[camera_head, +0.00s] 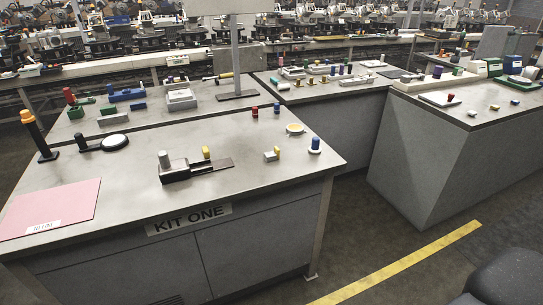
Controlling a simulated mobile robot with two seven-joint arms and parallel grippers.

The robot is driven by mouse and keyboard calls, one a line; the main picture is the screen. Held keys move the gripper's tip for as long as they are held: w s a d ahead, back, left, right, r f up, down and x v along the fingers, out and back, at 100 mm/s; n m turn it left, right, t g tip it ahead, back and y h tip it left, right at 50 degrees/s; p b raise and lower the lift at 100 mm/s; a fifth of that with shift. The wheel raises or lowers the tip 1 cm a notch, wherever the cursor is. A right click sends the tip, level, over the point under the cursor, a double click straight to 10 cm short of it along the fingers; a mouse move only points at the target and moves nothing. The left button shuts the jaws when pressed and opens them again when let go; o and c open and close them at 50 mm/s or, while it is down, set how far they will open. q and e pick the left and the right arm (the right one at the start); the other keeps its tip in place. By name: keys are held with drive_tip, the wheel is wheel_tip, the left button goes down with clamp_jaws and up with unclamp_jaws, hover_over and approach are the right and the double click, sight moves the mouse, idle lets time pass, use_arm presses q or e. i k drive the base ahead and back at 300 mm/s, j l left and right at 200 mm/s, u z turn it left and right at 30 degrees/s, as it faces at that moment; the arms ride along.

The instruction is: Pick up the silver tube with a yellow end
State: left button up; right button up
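No silver tube with a yellow end can be made out for certain. On the near bench, a small silver piece with a yellow part (272,155) sits right of the middle. A grey upright cylinder (164,160) and a yellow peg (206,153) stand at a black fixture (190,172) near the front edge. A thin rod with a yellow section (217,77) lies at the back of the benches. These are too small to tell which is a tube. Neither of my grippers shows in the view.
The near bench (110,170) carries a label reading KIT ONE. A pink sheet (50,208) lies at its left, beside an orange-topped black post (38,135). A blue peg (315,145) stands near the right edge. Another grey bench (440,150) stands to the right across a floor gap.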

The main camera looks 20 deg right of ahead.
sight(272, 156)
drive_tip(key=i+l, duration=0.1)
drive_tip(key=l, duration=0.35)
drive_tip(key=i+l, duration=0.15)
drive_tip(key=l, duration=0.35)
drive_tip(key=i+l, duration=0.1)
drive_tip(key=l, duration=0.35)
drive_tip(key=i+l+u, duration=0.1)
drive_tip(key=l, duration=0.4)
drive_tip(key=i+l, duration=0.15)
drive_tip(key=l, duration=0.35)
drive_tip(key=i+l, duration=0.1)
drive_tip(key=l, duration=0.35)
drive_tip(key=i+l, duration=0.1)
drive_tip(key=l, duration=0.4)
